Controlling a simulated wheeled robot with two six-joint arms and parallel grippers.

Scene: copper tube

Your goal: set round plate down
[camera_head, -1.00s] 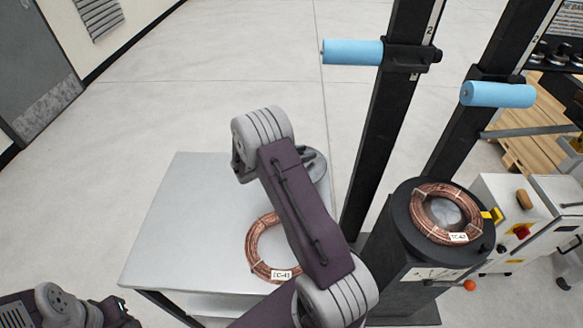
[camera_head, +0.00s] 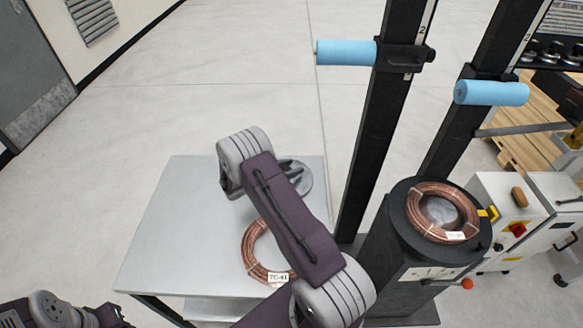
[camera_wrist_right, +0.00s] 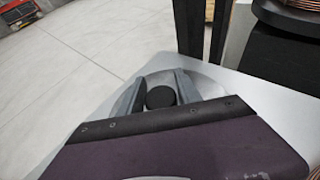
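The round plate (camera_head: 304,183) is a grey metal disc with a black knob. It is at the far right part of the metal table (camera_head: 180,215), beyond the copper coil; I cannot tell whether it touches the tabletop. My right gripper (camera_head: 291,167) reaches over it. In the right wrist view its two fingers (camera_wrist_right: 160,85) stand on either side of the black knob and appear shut on it, with the plate's grey rim (camera_wrist_right: 205,84) behind. My left gripper (camera_head: 112,315) is at the bottom left corner, far from the plate; its fingers are unclear.
A copper coil (camera_head: 250,256) with a tag lies on the table, partly behind my right arm. Another coil (camera_head: 423,204) sits on a black pedestal (camera_head: 398,235) at right. Dark posts with blue rollers (camera_head: 345,52) rise behind. The table's left side is clear.

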